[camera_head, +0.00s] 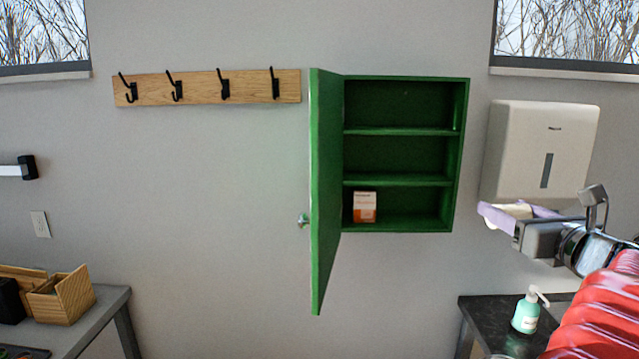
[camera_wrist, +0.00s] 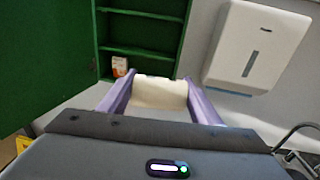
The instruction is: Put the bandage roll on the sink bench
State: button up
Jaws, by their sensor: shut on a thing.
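My gripper (camera_head: 508,212) is at the right of the head view, raised in front of the wall below the towel dispenser. Its purple fingers are shut on the cream bandage roll (camera_wrist: 160,93), which lies crosswise between them in the wrist view. In the head view the roll (camera_head: 518,209) is mostly hidden by the fingers. The sink bench (camera_head: 488,312) is a dark counter at the lower right, below my gripper; my red arm covers part of it.
A teal soap bottle (camera_head: 526,312) stands on the bench. A green wall cabinet (camera_head: 464,150) has its door (camera_head: 325,190) open, with an orange-white box (camera_head: 365,207) on the bottom shelf. A white towel dispenser (camera_head: 540,150) is on the wall. A tap (camera_wrist: 287,140) shows lower right.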

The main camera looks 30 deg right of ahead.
jog(key=w+a+f+n+t+y, duration=0.1)
jog(key=w+a+f+y, duration=0.1)
jog(key=w+a+f, duration=0.7)
jog(key=w+a+f+n+y, duration=0.2)
jog(key=w+a+f, duration=0.5)
jog(key=w+f, duration=0.45)
jog(key=w+a+f+n+y, duration=0.1)
jog(key=w+a+f+y, duration=0.1)
jog(key=a+f, duration=0.3)
jog(key=w+a+f+n+y, duration=0.1)
jog(key=a+f, duration=0.4)
jog(key=a, duration=0.9)
jog(key=w+a+f+n+y, duration=0.2)
jog(key=a+f+n+y, duration=0.1)
jog(key=a, duration=0.7)
notch_tip(320, 180, down, 3)
jog(key=shift+w+a+r+y, duration=0.1)
jog(key=shift+w+a+y, duration=0.2)
jog(key=shift+y, duration=0.6)
